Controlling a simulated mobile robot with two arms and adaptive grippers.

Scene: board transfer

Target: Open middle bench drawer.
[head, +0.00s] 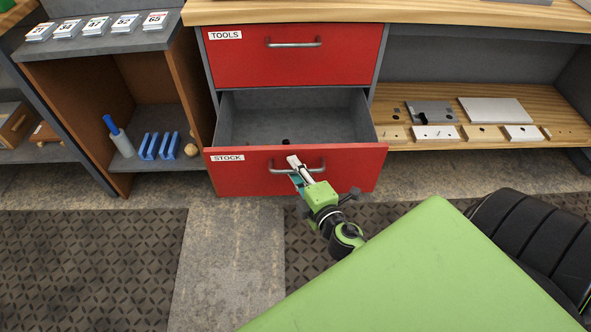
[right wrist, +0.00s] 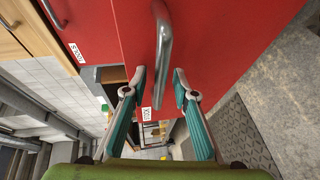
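The red drawer labelled STOCK (head: 232,175) sits below the red TOOLS drawer (head: 240,62) and is pulled out. Its grey inside shows, bare but for a small dark spot near the front. The TOOLS drawer is closed. My right gripper (head: 293,163) is at the STOCK drawer's metal handle (head: 314,168). In the right wrist view the two fingers (right wrist: 159,70) stand apart, with the handle (right wrist: 163,50) running up between and ahead of the tips. The fingers do not look closed on it. My left gripper is not in view.
A shelf unit at left holds number cards (head: 97,27), blue racks (head: 160,146) and a blue-capped bottle (head: 118,136). A wooden shelf (head: 445,97) at right holds plates and blocks. Dark patterned mats (head: 85,265) lie on the floor, clear in front at left.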

